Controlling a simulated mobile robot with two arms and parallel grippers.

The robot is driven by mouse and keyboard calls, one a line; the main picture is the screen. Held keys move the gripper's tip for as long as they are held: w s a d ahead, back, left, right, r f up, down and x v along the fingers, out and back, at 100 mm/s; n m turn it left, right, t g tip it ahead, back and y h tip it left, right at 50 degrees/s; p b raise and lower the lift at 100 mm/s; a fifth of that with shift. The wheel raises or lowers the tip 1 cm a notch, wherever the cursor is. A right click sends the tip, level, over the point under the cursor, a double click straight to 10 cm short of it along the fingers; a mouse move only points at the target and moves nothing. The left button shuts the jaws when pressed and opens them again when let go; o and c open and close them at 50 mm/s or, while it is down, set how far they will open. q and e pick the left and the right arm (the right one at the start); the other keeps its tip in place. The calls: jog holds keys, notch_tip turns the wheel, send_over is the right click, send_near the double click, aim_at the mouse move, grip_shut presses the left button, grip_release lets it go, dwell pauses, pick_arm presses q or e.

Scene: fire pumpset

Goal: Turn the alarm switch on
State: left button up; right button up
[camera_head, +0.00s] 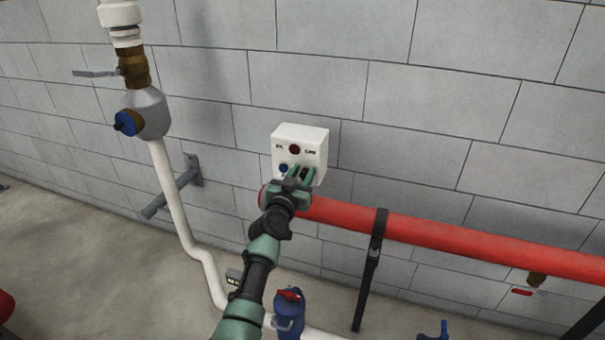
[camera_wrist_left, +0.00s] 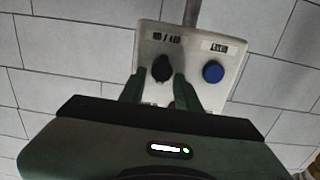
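The white alarm box (camera_head: 314,142) is on the block wall, with a red round part (camera_head: 295,149) and a blue button (camera_head: 284,168) on its front. In the left wrist view, the black switch knob (camera_wrist_left: 161,68) is beside the blue button (camera_wrist_left: 212,71). My left gripper (camera_head: 304,171) is at the lower front of the box. Its fingers (camera_wrist_left: 159,84) are apart, one on each side of the knob's lower end. I cannot tell whether they touch it. My right gripper is not in view.
A red pipe (camera_head: 430,232) runs along the wall to the right, just below the box, with a black support (camera_head: 371,265). A white pipe (camera_head: 172,190) with a valve (camera_head: 134,70) stands at left. A blue valve (camera_head: 289,312) is low in front.

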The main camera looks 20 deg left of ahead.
pick_arm(q)
grip_shut()
jog(key=shift+n, duration=0.4)
jog(key=n, duration=0.5)
jog(key=shift+a+f, duration=0.15)
jog(key=shift+a, duration=0.25)
jog(key=n, duration=0.3)
jog(key=n+b, duration=0.1)
jog(key=n, duration=0.2)
jog(key=shift+w+a+f, duration=0.1)
jog(key=shift+a+f, duration=0.05)
jog(key=shift+f, duration=0.05)
grip_release()
